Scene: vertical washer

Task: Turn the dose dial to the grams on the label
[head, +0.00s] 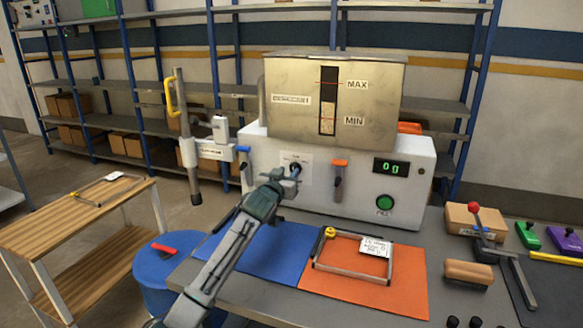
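The white washer machine (340,205) stands at the back of the table. Its small dark dial (295,169) is on a pale plate on the front face, left of an orange-topped lever. My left gripper (282,181) is right at the dial and partly covers it; I cannot tell if it touches or grips it. The green display (390,168) seems to read 00. A white label (375,247) lies on a metal frame (352,259) over the orange mat; its writing is too small to read. My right gripper is not in view.
A green button (385,203) is under the display. A blue mat (262,252) lies left of the orange mat (400,290). A cardboard box (473,222), a red-knobbed lever tool (486,238) and a brush (468,273) are at right. A blue drum (160,275) stands left of the table.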

